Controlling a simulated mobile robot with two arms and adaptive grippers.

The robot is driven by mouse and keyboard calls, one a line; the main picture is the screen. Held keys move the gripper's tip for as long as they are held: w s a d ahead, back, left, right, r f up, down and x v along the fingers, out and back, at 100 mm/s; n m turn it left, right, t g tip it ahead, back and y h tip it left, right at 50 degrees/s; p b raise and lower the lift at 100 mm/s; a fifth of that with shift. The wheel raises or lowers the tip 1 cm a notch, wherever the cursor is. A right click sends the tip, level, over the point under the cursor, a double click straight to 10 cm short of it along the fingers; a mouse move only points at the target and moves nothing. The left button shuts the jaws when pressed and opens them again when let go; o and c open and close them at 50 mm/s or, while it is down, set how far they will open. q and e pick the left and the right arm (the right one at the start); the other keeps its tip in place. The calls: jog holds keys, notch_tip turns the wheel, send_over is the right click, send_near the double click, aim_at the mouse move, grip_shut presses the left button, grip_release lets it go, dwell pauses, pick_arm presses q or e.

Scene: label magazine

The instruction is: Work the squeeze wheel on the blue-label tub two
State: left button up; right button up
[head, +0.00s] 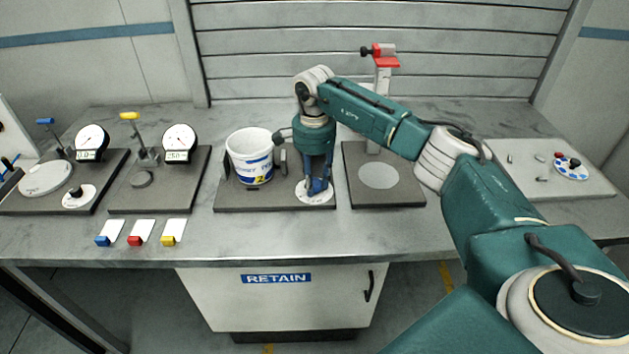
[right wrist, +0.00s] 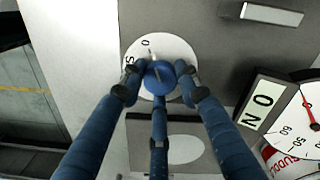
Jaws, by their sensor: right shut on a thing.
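The white tub (head: 249,157) with a blue label and a yellow 2 stands upright on a dark base plate (head: 240,202) at the middle of the bench. The squeeze wheel is a blue knob (right wrist: 160,77) on a white round dial (right wrist: 133,55) at the plate's front right; the dial also shows in the head view (head: 301,194). My right gripper (head: 318,188) points straight down there, its fingers shut around the knob, as the right wrist view (right wrist: 160,82) shows. The gripper hides the knob in the head view. My left gripper is not in view.
A gauge (right wrist: 303,113) with a red needle shows near the wheel in the right wrist view. Two gauge stations stand to the left, and a red-topped stand (head: 383,60) to the right. Blue, red and yellow tags (head: 138,234) lie at the front left.

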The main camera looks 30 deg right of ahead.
jog(key=m, duration=0.3)
jog(key=shift+w+m, duration=0.1)
jog(key=shift+m, duration=0.2)
jog(key=m, duration=0.7)
jog(key=shift+r, duration=0.1)
jog(key=m, duration=0.4)
jog(key=shift+m, duration=0.3)
jog(key=m, duration=0.6)
jog(key=shift+w+r+p, duration=0.1)
jog(key=shift+p, duration=0.3)
jog(key=m+p, duration=0.1)
jog(key=m, duration=0.6)
jog(key=shift+d, duration=0.1)
jog(key=o, duration=1.1)
jog(key=shift+o, duration=0.2)
